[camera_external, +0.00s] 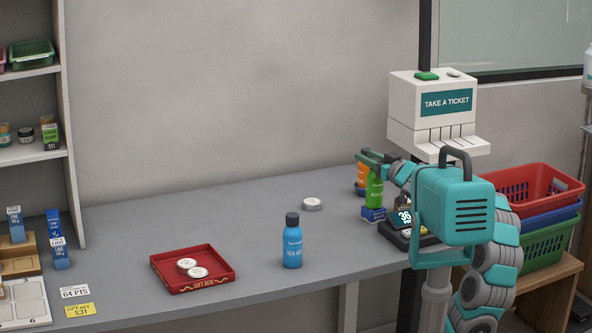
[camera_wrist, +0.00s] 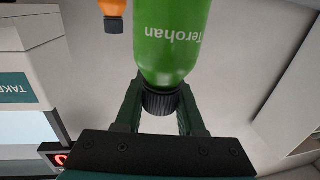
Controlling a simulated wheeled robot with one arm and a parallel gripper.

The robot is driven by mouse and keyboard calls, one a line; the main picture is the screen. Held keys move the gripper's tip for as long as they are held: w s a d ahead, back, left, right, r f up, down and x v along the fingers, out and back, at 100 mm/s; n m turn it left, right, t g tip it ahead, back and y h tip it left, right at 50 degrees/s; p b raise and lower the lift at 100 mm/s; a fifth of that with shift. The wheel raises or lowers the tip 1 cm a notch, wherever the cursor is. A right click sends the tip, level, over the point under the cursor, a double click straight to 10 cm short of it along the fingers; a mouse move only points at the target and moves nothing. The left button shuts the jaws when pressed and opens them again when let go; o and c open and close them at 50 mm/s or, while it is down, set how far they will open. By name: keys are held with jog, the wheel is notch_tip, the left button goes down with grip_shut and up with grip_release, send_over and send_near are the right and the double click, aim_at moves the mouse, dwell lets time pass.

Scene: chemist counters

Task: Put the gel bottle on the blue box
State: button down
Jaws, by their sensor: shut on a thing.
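A green bottle (camera_external: 374,190) with a dark cap is upright at the far right of the counter. It also shows in the wrist view (camera_wrist: 170,38), with lettering on its side. My gripper (camera_external: 376,159) is shut on its cap (camera_wrist: 161,101) from above, one finger on each side. A small blue box (camera_external: 373,214) is directly under the bottle. The bottle's base looks at or just above the box top; I cannot tell whether they touch. The wrist view does not show the box.
An orange bottle (camera_external: 362,174) stands close behind the green one. A scale with a lit display (camera_external: 405,217) is just right of the box. A blue bottle (camera_external: 292,245), a white puck (camera_external: 312,204) and a red tray (camera_external: 193,286) are further left. The counter's back middle is clear.

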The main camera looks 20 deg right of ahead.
jog(key=shift+f, duration=0.15)
jog(key=c, duration=0.5)
grip_release()
jog(key=s, duration=0.4)
jog(key=s+d+p, duration=0.1)
jog(key=s, duration=0.3)
jog(key=s+d, duration=0.1)
jog(key=s, duration=0.2)
jog(key=shift+s, duration=0.4)
jog(key=shift+a, duration=0.1)
